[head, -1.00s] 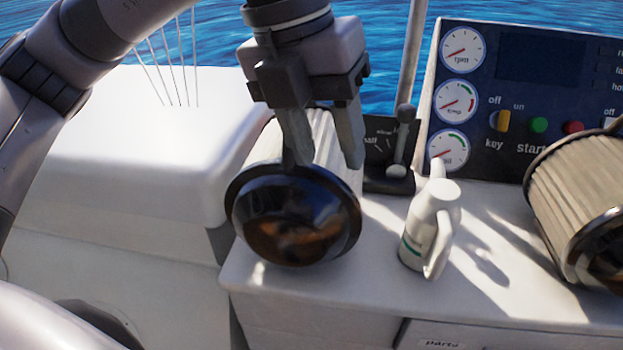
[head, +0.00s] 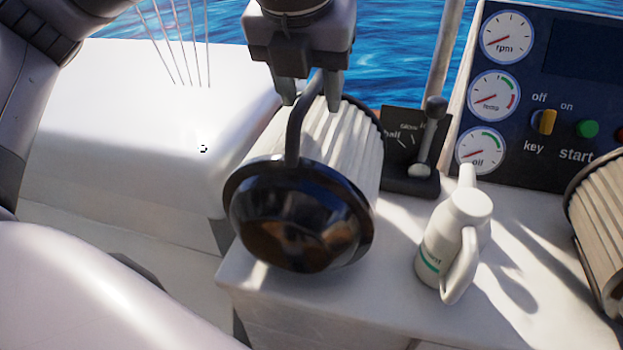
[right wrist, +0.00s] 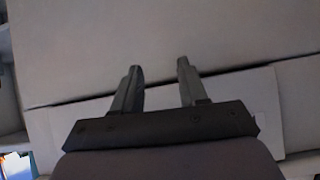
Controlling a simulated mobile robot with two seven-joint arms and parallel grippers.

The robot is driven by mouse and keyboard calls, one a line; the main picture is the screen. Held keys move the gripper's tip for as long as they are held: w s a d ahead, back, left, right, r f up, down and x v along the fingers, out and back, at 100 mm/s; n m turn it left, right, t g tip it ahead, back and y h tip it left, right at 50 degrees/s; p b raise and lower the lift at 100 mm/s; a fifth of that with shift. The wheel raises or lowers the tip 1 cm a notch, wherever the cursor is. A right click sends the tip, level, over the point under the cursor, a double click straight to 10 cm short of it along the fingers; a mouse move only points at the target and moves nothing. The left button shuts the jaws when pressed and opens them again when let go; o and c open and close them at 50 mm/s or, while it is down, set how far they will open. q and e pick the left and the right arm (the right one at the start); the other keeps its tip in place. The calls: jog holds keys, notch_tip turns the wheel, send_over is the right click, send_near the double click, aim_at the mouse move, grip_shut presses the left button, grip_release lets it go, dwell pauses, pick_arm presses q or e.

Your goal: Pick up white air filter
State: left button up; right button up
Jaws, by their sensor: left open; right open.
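A white pleated air filter (head: 345,148) with black end caps and a dark handle lies on its side on the white counter, its glossy black cap facing me. My left gripper (head: 310,98) is open above the filter, its fingers pointing down near the top of the handle. I cannot tell whether the fingers touch the handle. A second, more beige pleated filter (head: 598,215) is cut off at the right edge. My right gripper (right wrist: 160,88) is open and empty in the right wrist view, in front of pale flat panels.
A white bottle with a handle (head: 448,240) stands right of the filter. Behind are a throttle lever (head: 430,135) and the gauge panel (head: 545,100). A white rounded box (head: 120,130) is at left. Some counter (head: 390,300) in front is clear.

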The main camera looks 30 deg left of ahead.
pick_arm(q)
jog(key=shift+w+f, duration=0.15)
jog(key=shift+f, duration=0.15)
jog(key=shift+f+b, duration=0.25)
jog(key=shift+b, duration=0.3)
dwell(0.3)
grip_shut()
jog(key=shift+r, duration=0.1)
dwell(1.4)
